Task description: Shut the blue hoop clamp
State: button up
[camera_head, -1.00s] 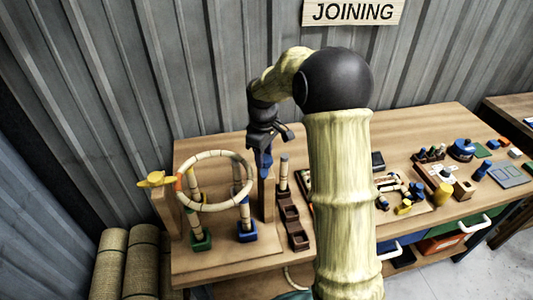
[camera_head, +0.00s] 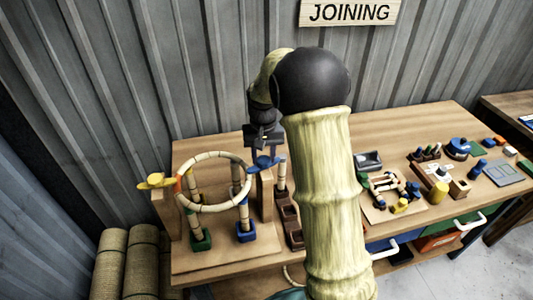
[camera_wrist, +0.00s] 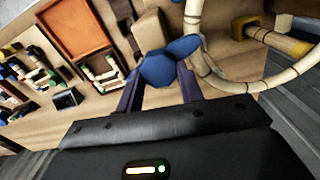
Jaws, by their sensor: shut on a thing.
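The blue hoop clamp (camera_head: 266,162) is on the right side of the wooden hoop (camera_head: 212,207), on top of a wooden post (camera_head: 265,190). Its blue handle lies roughly level, with one end close to the hoop's rim. My gripper (camera_head: 265,151) comes down on it from above and is shut on it. In the wrist view the blue clamp (camera_wrist: 170,62) sits between the fingertips of my gripper (camera_wrist: 160,82), and its tip lies by the hoop (camera_wrist: 207,78). Whether the clamp presses on the hoop I cannot tell.
A yellow clamp (camera_head: 155,181) is at the hoop's left. Segmented posts stand below in a green base (camera_head: 201,240) and a blue base (camera_head: 246,233). Brown trays (camera_head: 291,222) lie right of the stand. Several small parts cover the right bench; its back strip is clear.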

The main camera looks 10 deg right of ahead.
aim_at(264, 158)
jog(key=shift+w+d+r+m, duration=0.1)
jog(key=shift+m, duration=0.65)
jog(key=shift+w+r+m, duration=0.1)
jog(key=shift+m, duration=0.65)
jog(key=o, duration=1)
jog(key=shift+f, duration=0.1)
jog(key=shift+s, duration=0.1)
notch_tip(264, 158, up, 17)
jog(key=b, duration=0.1)
jog(key=shift+r+b, duration=0.2)
jog(key=shift+b, duration=0.2)
jog(key=shift+f, duration=0.1)
